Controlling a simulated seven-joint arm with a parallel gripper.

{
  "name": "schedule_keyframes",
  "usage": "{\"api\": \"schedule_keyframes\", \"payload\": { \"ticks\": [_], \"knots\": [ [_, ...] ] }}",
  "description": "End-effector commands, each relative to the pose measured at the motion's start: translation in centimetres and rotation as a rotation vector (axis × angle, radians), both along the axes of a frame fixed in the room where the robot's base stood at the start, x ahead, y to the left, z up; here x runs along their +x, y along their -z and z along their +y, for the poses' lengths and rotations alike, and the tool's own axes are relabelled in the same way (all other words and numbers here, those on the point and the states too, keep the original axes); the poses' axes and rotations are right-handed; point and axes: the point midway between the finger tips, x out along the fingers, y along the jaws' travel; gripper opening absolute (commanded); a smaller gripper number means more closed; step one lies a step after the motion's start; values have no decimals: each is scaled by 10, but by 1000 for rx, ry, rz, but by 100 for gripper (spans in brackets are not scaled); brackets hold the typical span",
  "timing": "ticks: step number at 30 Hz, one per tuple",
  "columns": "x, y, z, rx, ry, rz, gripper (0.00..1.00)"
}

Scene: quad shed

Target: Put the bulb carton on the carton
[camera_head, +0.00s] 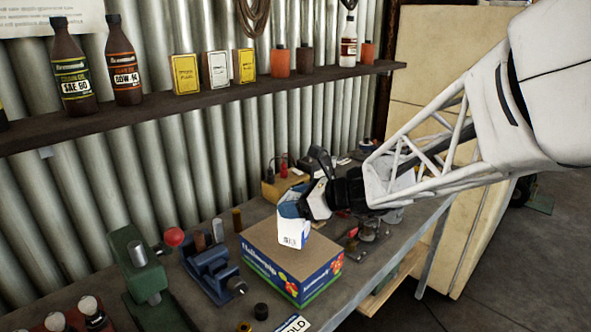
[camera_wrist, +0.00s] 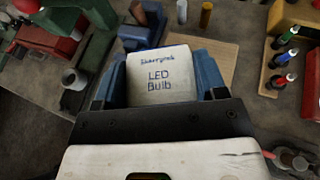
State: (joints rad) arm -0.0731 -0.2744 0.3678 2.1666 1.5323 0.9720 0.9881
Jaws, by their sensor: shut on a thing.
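The bulb carton (camera_head: 292,234) is a small white and blue box. In the wrist view its white face (camera_wrist: 160,75) reads "LED Bulb". My gripper (camera_head: 296,212) is shut on it, with a blue finger on each side in the wrist view. The carton (camera_head: 268,284) is a larger brown-topped box with blue printed sides on the bench. In the head view the bulb carton is upright over the carton's top, near its back right part. I cannot tell whether it touches the top. In the wrist view the carton's brown top (camera_wrist: 205,55) shows partly behind the bulb carton.
A blue vise (camera_head: 210,272) stands left of the carton, and a green machine (camera_head: 140,265) farther left. A wooden block with coloured tools (camera_head: 284,183) is behind. Small metal parts (camera_head: 368,232) lie to the right. A shelf (camera_head: 200,98) with bottles and boxes runs above.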

Motion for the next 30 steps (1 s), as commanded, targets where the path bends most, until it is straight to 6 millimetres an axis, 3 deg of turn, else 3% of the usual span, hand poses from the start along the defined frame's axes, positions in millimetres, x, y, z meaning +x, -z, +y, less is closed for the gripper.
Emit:
{"api": "schedule_keyframes", "payload": {
  "ticks": [6,12,25,30],
  "knots": [
    [27,3,9,1,-1,1,31],
    [41,4,13,1,0,0,31],
    [43,5,14,0,0,0,31],
    [43,18,14,0,0,2,31]
  ]
}}
